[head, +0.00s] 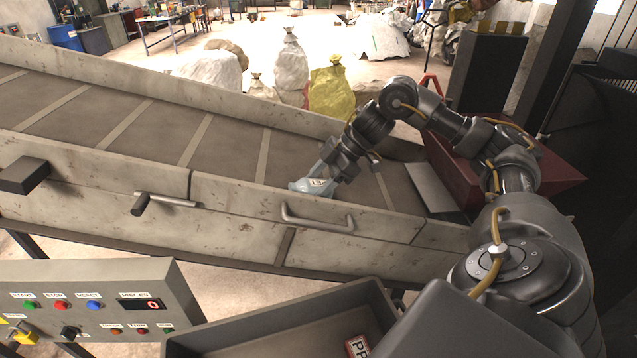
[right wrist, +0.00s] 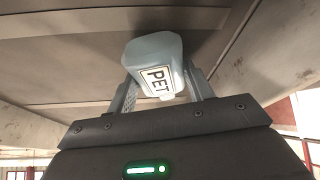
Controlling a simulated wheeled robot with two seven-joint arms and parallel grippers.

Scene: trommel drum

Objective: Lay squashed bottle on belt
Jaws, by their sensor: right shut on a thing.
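The squashed bottle (head: 299,186) is pale blue with a white label. It also shows in the right wrist view (right wrist: 150,49), where the label reads PET. My right gripper (head: 322,178) is shut on it, with one finger on each side of the bottle in the right wrist view. The bottle is over the near side of the belt (head: 232,147), close to the near side wall. I cannot tell whether it touches the belt. The belt is dark grey with pale cross strips and looks empty elsewhere. My left gripper is not in view.
A metal handle (head: 318,222) sticks out of the conveyor's near wall. A control panel (head: 95,300) stands at the lower left. A grey bin (head: 270,325) with a labelled piece inside is in front. A red hopper (head: 548,165) is at the belt's right end.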

